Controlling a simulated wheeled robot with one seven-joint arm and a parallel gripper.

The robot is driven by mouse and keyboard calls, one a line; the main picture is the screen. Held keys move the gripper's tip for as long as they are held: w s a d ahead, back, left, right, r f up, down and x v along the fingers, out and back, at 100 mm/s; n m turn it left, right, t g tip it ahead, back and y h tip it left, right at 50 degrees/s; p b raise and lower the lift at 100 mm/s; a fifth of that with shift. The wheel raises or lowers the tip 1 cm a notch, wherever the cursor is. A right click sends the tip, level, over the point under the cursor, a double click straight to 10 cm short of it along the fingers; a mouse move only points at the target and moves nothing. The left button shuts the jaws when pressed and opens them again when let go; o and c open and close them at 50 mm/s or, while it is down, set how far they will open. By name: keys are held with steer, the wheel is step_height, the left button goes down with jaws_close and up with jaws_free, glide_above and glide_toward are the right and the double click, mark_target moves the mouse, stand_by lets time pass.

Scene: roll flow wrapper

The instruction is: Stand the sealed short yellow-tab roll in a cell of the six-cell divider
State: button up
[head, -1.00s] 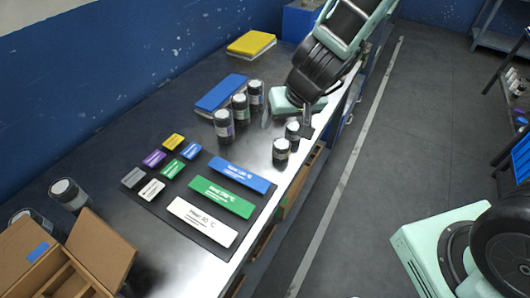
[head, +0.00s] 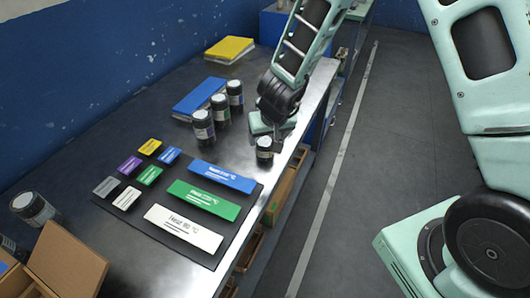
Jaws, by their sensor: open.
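A short dark roll (head: 264,150) with a pale top and label stands upright near the bench's front edge. My gripper (head: 271,136) is open just above and behind this roll; whether the fingers touch it I cannot tell. A second short roll is not visible now and may be hidden by the gripper. Three taller dark rolls (head: 203,126) stand in a row to the left of the gripper. No yellow tab can be made out on any roll. A cardboard box (head: 70,262) at the bottom left is cut off by the picture edge; its cells are mostly out of view.
A dark mat (head: 208,255) holds several small coloured tags and long blue, green and white heat plates (head: 183,229). A blue pad (head: 199,96) and a yellow pad (head: 230,49) lie toward the back. Bare metal bench lies left of the pads.

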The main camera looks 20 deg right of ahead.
mark_target(266, 143)
steer(key=b+x, duration=0.1)
steer(key=x, duration=0.4)
steer(key=shift+f, duration=0.1)
steer(key=shift+a, duration=0.1)
steer(key=c, duration=1.1)
steer(key=shift+c, duration=0.6)
steer(key=shift+w, duration=0.1)
